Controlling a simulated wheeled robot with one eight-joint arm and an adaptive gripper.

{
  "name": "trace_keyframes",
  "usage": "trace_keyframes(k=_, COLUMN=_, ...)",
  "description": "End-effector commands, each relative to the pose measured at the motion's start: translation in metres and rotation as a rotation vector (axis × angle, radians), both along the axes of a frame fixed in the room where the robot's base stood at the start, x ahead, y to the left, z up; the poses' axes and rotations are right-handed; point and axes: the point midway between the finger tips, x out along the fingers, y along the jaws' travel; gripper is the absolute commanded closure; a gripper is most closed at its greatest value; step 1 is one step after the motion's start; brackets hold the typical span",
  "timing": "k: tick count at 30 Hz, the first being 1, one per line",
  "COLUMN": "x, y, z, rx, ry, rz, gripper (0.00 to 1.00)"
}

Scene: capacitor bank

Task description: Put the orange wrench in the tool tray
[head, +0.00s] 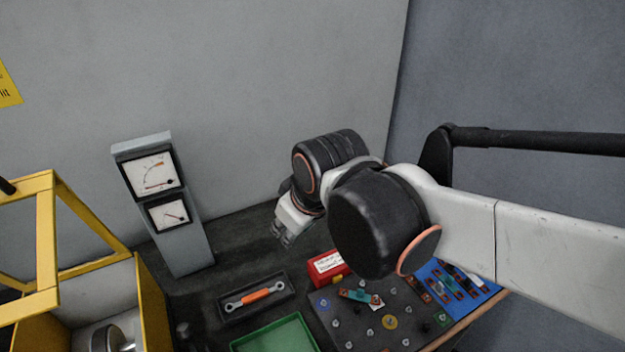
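The orange wrench (257,296) has an orange handle and grey ends. It lies flat inside a shallow dark tray (228,316) on the bench, in the lower middle of the head view. My gripper (281,239) hangs above and behind that tray, pointing down and apart from the wrench. Its two small fingers look spread, with nothing seen between them.
A green tray (262,338) lies in front of the dark tray. A red box (325,266), a grey board (345,322) with small parts and a blue mat (487,288) are to the right. A meter post (186,245) and yellow frame (46,240) stand left.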

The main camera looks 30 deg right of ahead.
Motion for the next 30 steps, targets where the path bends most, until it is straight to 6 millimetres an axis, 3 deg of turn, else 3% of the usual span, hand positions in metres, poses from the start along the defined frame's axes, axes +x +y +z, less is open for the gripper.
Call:
trace_keyframes(k=3, x=-0.020, y=-0.008, z=0.008, rx=0.060, ry=-0.053, rz=-0.124, gripper=0.70)
trace_keyframes(k=9, x=-0.038, y=-0.016, z=0.015, rx=0.138, ry=-0.115, rz=-0.264, gripper=0.70)
trace_keyframes(k=30, x=-0.042, y=-0.018, z=0.017, rx=0.161, ry=-0.132, rz=-0.302, gripper=0.70)
